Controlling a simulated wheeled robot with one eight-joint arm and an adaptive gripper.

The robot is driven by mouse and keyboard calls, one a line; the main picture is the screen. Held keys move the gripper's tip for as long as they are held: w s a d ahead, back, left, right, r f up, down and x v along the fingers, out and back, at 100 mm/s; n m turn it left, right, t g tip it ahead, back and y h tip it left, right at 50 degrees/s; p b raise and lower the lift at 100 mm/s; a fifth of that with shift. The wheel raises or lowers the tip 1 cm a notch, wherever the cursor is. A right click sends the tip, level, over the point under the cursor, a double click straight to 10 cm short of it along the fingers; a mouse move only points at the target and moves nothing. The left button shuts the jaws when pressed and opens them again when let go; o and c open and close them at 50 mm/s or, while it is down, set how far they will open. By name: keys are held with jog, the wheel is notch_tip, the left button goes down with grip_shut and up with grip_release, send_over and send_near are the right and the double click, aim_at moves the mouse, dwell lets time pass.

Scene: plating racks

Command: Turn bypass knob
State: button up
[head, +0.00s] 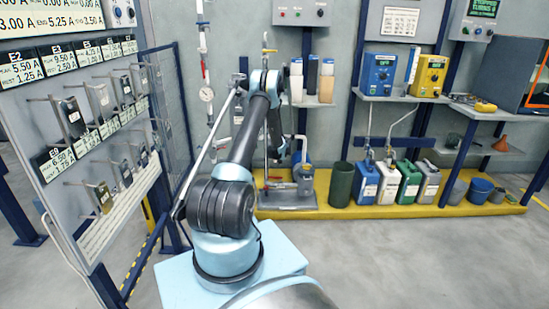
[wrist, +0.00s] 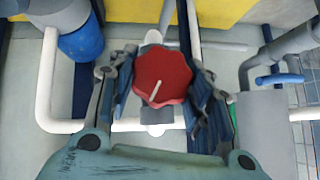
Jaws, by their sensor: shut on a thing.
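The bypass knob (wrist: 172,72) is a red, lobed knob with a white pointer line on its face. It sits on a white vertical pipe in the middle of the wrist view. My gripper (wrist: 160,68) has one finger on each side of the knob and is shut on its rim. The pointer line slants, its upper end leaning right. In the head view my arm reaches toward the pipework at the back wall and hides the knob and the gripper.
Pipes and a blue fitting (wrist: 82,43) flank the gripper, with another grey pipe (wrist: 285,45) at right. A pump (head: 303,178) stands on the yellow platform (head: 345,213). The rack panel (head: 70,165) is at left. Open floor lies at right.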

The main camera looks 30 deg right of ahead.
jog(key=shift+y, duration=0.3)
dwell(0.4)
jog(key=o, duration=1.1)
jog(key=v, duration=1.2)
jog(key=shift+s+f, duration=0.2)
jog(key=shift+f, duration=0.05)
